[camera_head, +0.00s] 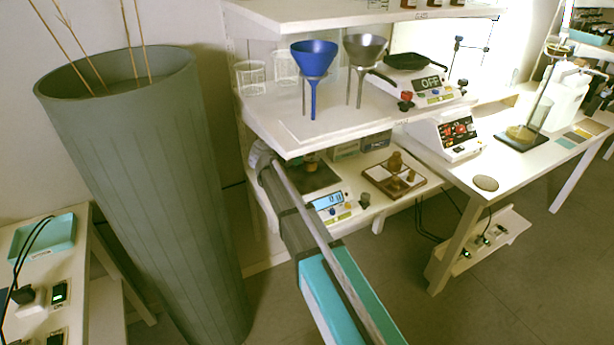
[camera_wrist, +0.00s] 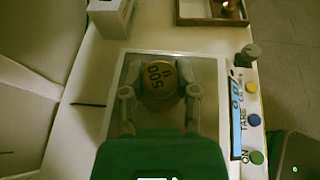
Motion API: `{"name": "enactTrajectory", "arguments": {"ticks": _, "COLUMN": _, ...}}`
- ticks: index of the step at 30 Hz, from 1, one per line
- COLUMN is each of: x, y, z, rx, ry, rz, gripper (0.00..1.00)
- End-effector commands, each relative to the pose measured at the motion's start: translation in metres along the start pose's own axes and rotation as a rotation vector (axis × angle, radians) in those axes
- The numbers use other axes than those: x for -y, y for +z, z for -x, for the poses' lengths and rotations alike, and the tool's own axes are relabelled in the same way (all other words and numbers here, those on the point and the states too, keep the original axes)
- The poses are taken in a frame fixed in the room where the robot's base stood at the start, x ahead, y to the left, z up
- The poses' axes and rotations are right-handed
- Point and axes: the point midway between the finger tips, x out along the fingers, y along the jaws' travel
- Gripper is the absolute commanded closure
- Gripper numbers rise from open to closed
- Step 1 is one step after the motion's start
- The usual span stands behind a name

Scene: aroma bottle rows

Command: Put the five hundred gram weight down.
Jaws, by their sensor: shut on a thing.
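The five hundred gram weight (camera_wrist: 159,76) is a round brass piece with "500 g" on its top. In the wrist view it sits between the two fingers of my gripper (camera_wrist: 160,96), which is shut on it. The weight is over the plate of a scale (camera_wrist: 208,72); I cannot tell if it touches the plate. In the head view the scale (camera_head: 317,178) stands on the lower shelf with its blue display lit, digits too small to read surely.
A brown wooden tray (camera_head: 422,183) with brass weights lies right of the scale; its corner shows in the wrist view (camera_wrist: 187,20). A white box (camera_wrist: 108,14) stands behind the scale. The upper shelf (camera_head: 290,125) with funnels hangs close above. A tall grey-green bin (camera_head: 150,180) stands left.

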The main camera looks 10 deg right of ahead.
Motion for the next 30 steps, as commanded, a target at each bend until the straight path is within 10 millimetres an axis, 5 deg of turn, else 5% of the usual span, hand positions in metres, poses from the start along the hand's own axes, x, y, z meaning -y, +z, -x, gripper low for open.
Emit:
{"name": "enactTrajectory", "arguments": {"ticks": 17, "x": 0.009, "y": 0.003, "z": -0.005, "rx": 0.002, "ry": -0.011, "rz": -0.004, "gripper": 1.00}}
{"name": "enactTrajectory", "arguments": {"ticks": 23, "x": 0.035, "y": 0.003, "z": -0.002, "rx": 0.002, "ry": -0.012, "rz": -0.005, "gripper": 1.00}}
{"name": "enactTrajectory", "arguments": {"ticks": 30, "x": 0.094, "y": 0.003, "z": 0.006, "rx": 0.002, "ry": -0.015, "rz": -0.006, "gripper": 1.00}}
